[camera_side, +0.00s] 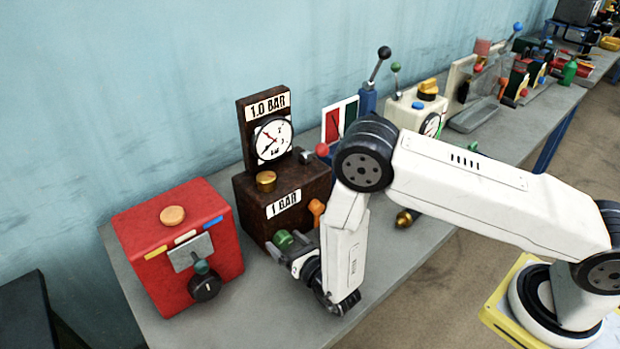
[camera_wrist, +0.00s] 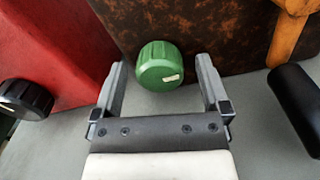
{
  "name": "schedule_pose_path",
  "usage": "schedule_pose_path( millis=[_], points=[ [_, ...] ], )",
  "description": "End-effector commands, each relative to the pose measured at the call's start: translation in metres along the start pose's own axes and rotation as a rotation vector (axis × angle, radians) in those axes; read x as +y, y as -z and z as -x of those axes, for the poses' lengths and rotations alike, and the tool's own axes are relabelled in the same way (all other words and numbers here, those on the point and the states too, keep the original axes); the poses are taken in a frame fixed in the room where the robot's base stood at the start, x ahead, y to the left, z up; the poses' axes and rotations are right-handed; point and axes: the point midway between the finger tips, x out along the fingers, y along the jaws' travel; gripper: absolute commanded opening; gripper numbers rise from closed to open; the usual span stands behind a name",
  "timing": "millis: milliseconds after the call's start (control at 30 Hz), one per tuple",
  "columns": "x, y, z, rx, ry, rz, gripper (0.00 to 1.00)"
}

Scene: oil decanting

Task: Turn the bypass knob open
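A green ribbed knob (camera_side: 284,240) sits low at the front of the rusty brown box (camera_side: 247,205) labelled "1 BAR". It also shows in the wrist view (camera_wrist: 160,66) with a small pale mark on its face. No label reading bypass is visible, so I cannot tell for certain that this is the bypass knob. My gripper (camera_wrist: 162,62) is open, with one finger to each side of the green knob. Gaps show between the knob and both fingers. In the side view my gripper (camera_side: 283,256) is at the knob, partly hidden by my wrist.
A red box (camera_side: 150,235) with a black knob (camera_side: 204,288) stands to the left. An orange handle (camera_side: 316,210) is right of the green knob. A round gauge (camera_side: 272,139) tops the brown box. In the wrist view a black cylinder (camera_wrist: 297,103) lies at right.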

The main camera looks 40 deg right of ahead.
Motion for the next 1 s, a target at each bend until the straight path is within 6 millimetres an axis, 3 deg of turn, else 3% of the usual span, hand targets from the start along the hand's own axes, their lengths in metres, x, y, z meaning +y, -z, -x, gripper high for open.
schedule_pose_path(
  millis=[367, 800, 1000],
  points=[
    [0.001, 0.001, 0.01, 0.001, 0.0, 0.0, 0.96],
    [0.001, 0.001, 0.063, 0.002, -0.002, 0.001, 0.96],
    [0.001, 0.0, 0.076, 0.001, -0.001, 0.0, 0.96]
  ],
)
